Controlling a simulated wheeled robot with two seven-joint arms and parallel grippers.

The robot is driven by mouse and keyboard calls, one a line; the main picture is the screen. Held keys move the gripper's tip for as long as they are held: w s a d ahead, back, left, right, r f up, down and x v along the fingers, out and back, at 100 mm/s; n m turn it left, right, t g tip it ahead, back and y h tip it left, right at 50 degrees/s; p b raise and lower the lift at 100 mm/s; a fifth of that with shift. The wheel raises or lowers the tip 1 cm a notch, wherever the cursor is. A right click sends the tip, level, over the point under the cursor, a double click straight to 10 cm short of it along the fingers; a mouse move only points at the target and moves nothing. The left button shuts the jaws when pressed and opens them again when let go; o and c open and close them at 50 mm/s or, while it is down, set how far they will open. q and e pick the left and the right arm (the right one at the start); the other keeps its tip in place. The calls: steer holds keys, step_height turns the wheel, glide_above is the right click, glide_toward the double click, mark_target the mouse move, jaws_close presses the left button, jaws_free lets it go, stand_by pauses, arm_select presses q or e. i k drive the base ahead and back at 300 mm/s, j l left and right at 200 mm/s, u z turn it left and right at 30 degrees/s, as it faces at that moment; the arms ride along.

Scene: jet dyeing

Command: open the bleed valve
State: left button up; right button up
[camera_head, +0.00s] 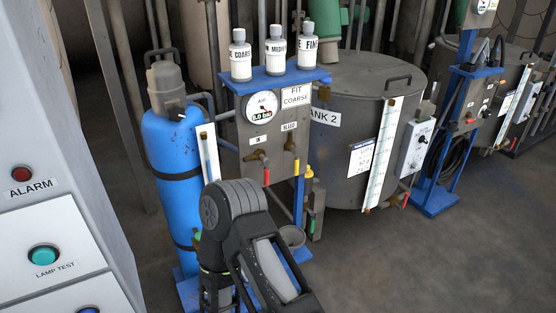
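The bleed valve (291,146) is a brass fitting on the right of the grey panel (252,180), under a label reading BLEED. Its yellow lever (296,168) hangs straight down. To its left, under a label IN, is a similar brass valve (258,157) with a red lever (266,176) hanging down. A round AIR gauge (262,107) above them appears to read 0.0 bar. One of my dark arms rises from the bottom centre in front of the stand, below the valves. Its gripper is not visible, and no other gripper shows.
A blue cylinder (171,150) stands left of the panel. Several labelled bottles (276,50) sit on the blue shelf (262,80) above it. TANK 2 (345,140) is close behind on the right. A control cabinet (50,225) fills the left. Floor is clear at lower right.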

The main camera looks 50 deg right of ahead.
mark_target(297, 152)
steer(key=k, duration=0.6)
steer(key=z, duration=1.5)
steer(key=i+j, duration=0.15)
steer(key=i, duration=0.3)
steer(key=i+j+z, duration=0.15)
steer(key=i, duration=0.35)
